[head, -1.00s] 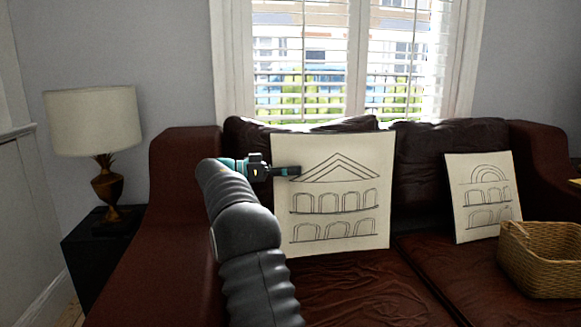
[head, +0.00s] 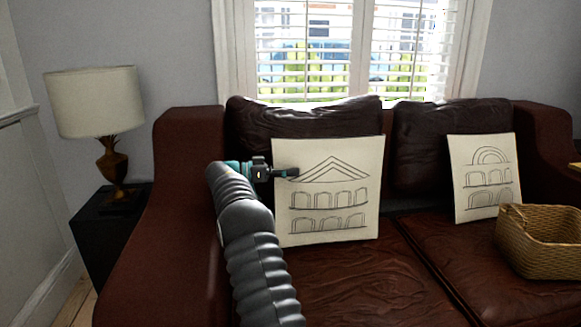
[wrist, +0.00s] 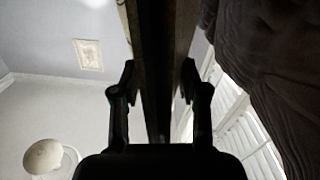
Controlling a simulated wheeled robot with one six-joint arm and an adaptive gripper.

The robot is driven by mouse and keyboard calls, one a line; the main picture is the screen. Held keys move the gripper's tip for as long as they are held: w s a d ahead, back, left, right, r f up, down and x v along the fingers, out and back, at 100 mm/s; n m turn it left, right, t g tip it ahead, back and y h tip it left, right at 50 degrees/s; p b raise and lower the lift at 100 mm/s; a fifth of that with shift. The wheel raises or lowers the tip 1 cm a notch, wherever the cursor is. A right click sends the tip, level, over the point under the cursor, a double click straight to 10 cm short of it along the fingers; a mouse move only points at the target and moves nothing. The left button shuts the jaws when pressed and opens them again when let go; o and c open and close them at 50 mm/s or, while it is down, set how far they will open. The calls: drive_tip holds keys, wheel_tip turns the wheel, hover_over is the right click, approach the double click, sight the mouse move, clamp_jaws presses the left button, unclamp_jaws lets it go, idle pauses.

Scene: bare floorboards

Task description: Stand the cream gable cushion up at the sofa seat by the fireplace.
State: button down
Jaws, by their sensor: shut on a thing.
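The cream gable cushion (head: 335,215), a flat square with a triangular gable and two rows of arches drawn on it, stands upright at the left seat of the brown leather sofa (head: 350,285). My gripper (head: 292,173) is at its left side and shut on its edge. In the wrist view the cushion (wrist: 158,60) shows edge-on as a dark strip between the fingers of my gripper (wrist: 158,80). The dark back cushion (head: 300,120) is behind it. Whether its lower edge bears on the seat is hard to tell. No fireplace is visible.
A second cream cushion with a round arch (head: 483,180) leans at the right seat. A wicker basket (head: 540,240) stands on the seat in front of it. A lamp (head: 100,110) on a black side table (head: 100,225) is left of the sofa. A shuttered window (head: 350,50) is behind.

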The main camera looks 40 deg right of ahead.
drive_tip(key=shift+w+d+f, duration=0.1)
drive_tip(key=shift+f, duration=0.2)
drive_tip(key=c, duration=0.6)
unclamp_jaws()
drive_tip(key=shift+o, duration=0.5)
drive_tip(key=shift+f, duration=0.1)
drive_tip(key=v, duration=0.7)
drive_tip(key=shift+a, duration=0.25)
drive_tip(key=shift+w+d+t+b, duration=0.1)
drive_tip(key=shift+t+b, duration=0.2)
drive_tip(key=shift+b, duration=0.2)
